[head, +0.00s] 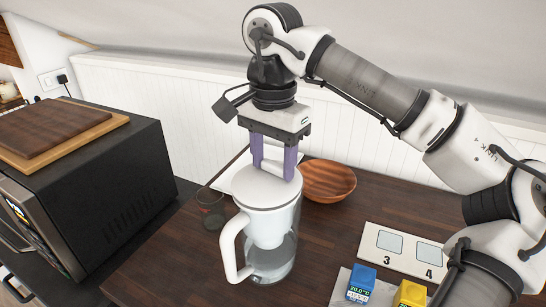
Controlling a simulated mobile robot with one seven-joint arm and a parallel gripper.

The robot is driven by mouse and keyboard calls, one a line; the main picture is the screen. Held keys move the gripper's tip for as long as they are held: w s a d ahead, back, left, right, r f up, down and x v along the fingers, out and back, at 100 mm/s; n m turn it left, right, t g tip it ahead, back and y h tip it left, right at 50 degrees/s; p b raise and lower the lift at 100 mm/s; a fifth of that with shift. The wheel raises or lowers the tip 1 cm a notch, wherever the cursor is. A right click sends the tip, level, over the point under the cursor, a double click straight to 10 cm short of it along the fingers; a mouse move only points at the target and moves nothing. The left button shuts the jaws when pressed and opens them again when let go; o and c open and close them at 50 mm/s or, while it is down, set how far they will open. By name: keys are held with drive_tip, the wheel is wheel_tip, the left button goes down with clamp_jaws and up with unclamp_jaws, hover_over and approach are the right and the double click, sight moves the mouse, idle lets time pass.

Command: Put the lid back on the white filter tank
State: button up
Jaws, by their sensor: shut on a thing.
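The white filter tank (268,245) is a jug with a clear lower part and a white handle on its left. It stands upright on the dark wooden table. The round white lid (250,190) is at the tank's top, roughly level and lined up with the rim. I cannot tell whether it is fully seated or slightly above the rim. My gripper (273,172) points down from above, its purple fingers shut on the lid's raised grip. The fingers partly hide the grip and the lid's far edge.
A wooden bowl (328,181) sits close behind the tank at right. A small dark jar (209,210) is at left, near the black microwave (95,180). A numbered white panel (405,252), a blue box (361,283) and a yellow box (410,295) lie at front right.

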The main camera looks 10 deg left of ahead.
drive_tip(key=shift+f, duration=0.4)
drive_tip(key=o, duration=1.1)
drive_tip(key=shift+r, duration=0.1)
drive_tip(key=shift+r+p, duration=1.15)
drive_tip(key=shift+r, duration=5.7)
